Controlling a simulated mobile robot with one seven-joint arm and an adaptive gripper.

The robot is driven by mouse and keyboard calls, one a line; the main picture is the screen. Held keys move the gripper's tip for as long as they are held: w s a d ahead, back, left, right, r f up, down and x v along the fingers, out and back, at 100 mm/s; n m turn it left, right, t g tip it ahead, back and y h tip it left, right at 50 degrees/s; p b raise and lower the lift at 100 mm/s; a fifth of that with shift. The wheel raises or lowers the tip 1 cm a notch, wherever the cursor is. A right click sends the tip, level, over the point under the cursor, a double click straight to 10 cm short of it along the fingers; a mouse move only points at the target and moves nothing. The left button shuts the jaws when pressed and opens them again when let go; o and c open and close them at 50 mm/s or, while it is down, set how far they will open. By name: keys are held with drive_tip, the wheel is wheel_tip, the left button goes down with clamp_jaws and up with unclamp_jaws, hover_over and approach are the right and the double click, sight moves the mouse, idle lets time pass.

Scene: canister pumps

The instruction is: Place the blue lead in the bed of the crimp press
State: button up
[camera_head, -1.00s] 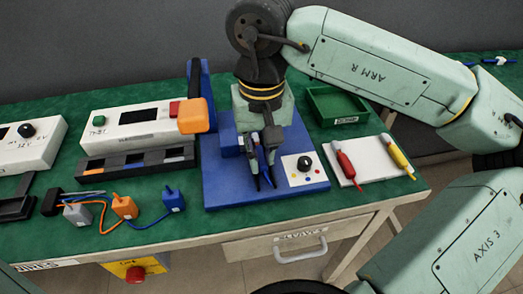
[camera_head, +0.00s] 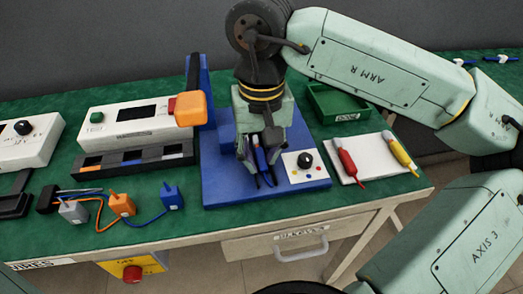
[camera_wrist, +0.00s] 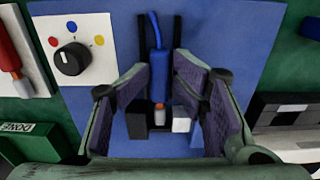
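The crimp press has a flat blue base (camera_head: 225,188) and a white panel with a black dial (camera_head: 305,160). The blue lead (camera_wrist: 159,70) lies lengthwise between two dark upright strips on the press, its orange and pale tip between a black and a white block. It also shows in the head view (camera_head: 262,160), partly hidden by my fingers. My gripper (camera_head: 260,172) is low over the base and points down. In the wrist view my fingers (camera_wrist: 160,80) stand apart on both sides of the lead, with visible gaps.
A red-handled tool (camera_head: 347,162) and a yellow-handled one (camera_head: 402,153) lie on a white board at the right. A green tray (camera_head: 338,101) stands behind. A white tester (camera_head: 135,125) and small grey, orange and blue blocks (camera_head: 172,196) are at the left.

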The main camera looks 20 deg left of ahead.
sight(262, 161)
drive_tip(key=shift+s, duration=0.1)
drive_tip(key=shift+r+p, duration=0.55)
drive_tip(key=shift+p, duration=0.1)
wheel_tip(262, 161, up, 12)
idle(0.5)
